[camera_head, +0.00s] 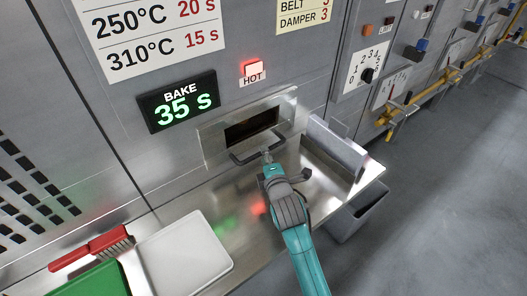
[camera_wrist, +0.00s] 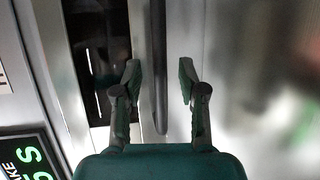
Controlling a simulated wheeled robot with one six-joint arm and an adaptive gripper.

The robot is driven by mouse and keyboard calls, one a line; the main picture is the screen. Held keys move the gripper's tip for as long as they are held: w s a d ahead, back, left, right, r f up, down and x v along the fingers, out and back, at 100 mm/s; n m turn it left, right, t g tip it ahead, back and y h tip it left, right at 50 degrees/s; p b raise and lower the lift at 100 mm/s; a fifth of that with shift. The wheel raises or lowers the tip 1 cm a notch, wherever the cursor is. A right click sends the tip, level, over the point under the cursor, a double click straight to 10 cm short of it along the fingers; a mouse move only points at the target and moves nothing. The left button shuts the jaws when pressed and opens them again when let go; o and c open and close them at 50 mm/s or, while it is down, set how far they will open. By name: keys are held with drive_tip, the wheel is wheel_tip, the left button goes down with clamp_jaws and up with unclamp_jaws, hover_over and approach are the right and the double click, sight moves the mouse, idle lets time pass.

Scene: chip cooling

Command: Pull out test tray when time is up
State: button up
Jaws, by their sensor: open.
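The bake display (camera_head: 180,103) on the oven front reads "BAKE 35 s" in green. Below it and to the right is a slot (camera_head: 252,129) with a dark opening. A dark bar handle, apparently the test tray's (camera_head: 243,157), sticks out at the slot's lower edge; the tray itself is hidden inside. My gripper (camera_head: 267,157) is at the handle. In the wrist view my gripper (camera_wrist: 160,80) is open, and the handle bar (camera_wrist: 159,70) runs between its two fingers, with a gap visible on both sides.
A red lamp (camera_head: 253,68) above "HOT" is lit. A steel shelf (camera_head: 190,195) runs below the slot, with a pale tray (camera_head: 185,254), a red-handled brush (camera_head: 95,248) and a green item (camera_head: 95,280) at left. An upright metal plate (camera_head: 337,148) and grey bin (camera_head: 357,212) stand right.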

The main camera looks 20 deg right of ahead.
drive_tip(key=shift+w+d+f, duration=0.1)
drive_tip(key=shift+w+f, duration=0.05)
drive_tip(key=shift+w, duration=0.6)
drive_tip(key=shift+w+d+f, duration=0.1)
drive_tip(key=shift+w+f, duration=0.05)
drive_tip(key=shift+w, duration=0.6)
clamp_jaws()
